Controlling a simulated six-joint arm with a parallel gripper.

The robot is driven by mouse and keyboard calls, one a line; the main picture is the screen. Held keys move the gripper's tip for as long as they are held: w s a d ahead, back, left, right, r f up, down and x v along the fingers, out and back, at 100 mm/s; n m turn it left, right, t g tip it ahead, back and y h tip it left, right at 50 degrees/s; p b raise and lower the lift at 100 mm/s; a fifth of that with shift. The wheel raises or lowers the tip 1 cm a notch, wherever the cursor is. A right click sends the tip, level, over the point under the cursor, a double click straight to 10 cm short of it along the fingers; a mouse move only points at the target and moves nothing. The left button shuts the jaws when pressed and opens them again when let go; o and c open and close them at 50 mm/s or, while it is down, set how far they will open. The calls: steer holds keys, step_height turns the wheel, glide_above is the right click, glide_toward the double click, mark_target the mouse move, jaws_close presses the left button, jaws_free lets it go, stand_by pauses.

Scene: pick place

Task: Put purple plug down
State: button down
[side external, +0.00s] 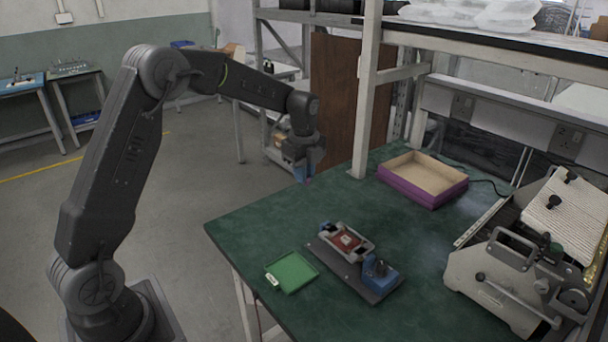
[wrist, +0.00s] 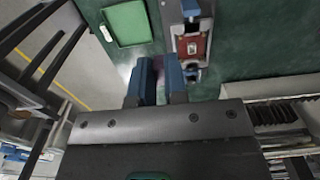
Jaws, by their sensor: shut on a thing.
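My gripper (side external: 302,172) hangs in the air near the table's back left edge, pointing down. Its two blue fingers (wrist: 160,72) are shut on the purple plug (side external: 308,181), which shows only as a small purple tip below them. In the wrist view the plug is mostly hidden between the fingers. It is held well above the green table and apart from everything on it.
A purple-sided tray (side external: 432,193) with an empty tan inside stands at the back. A fixture with a red part (side external: 347,240) sits mid-table, beside a green tray (side external: 291,272). A grey machine (side external: 520,280) stands right.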

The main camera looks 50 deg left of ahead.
stand_by(0.4)
steer(key=s+d+f, duration=0.5)
steer(key=f, duration=0.1)
glide_above(329, 314)
step_height(329, 314, down, 11)
steer(key=shift+f, duration=2.1)
steer(key=shift+f, duration=0.1)
steer(key=c, duration=1.2)
jaws_free()
steer(key=shift+o, duration=0.2)
